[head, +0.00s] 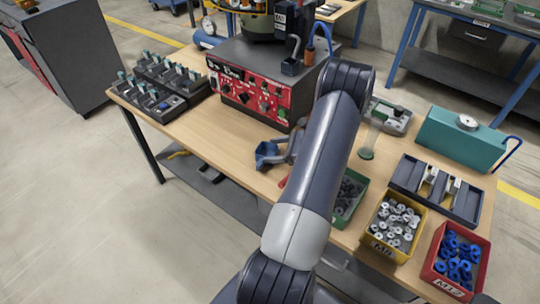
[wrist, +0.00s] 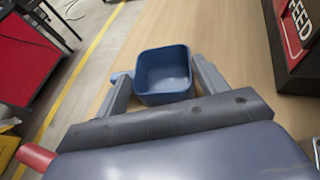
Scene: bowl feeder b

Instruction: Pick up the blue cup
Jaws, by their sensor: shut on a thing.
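The blue cup (head: 267,154) is at the front edge of the wooden table in the head view, left of my arm. In the wrist view the cup (wrist: 164,92) is a squarish open container, seen from above into its empty inside. My gripper (wrist: 160,70) has one grey finger on each side of the cup and is shut on it. In the head view my gripper (head: 280,150) is partly hidden by my arm. I cannot tell whether the cup touches the table or is held just above it.
The red-fronted feeder machine (head: 250,92) stands just behind the cup. A black rack (head: 160,88) is at the left. Green, yellow (head: 393,228) and red (head: 456,263) parts bins and a teal box (head: 460,140) fill the right. Bare tabletop (head: 215,125) lies left of the cup.

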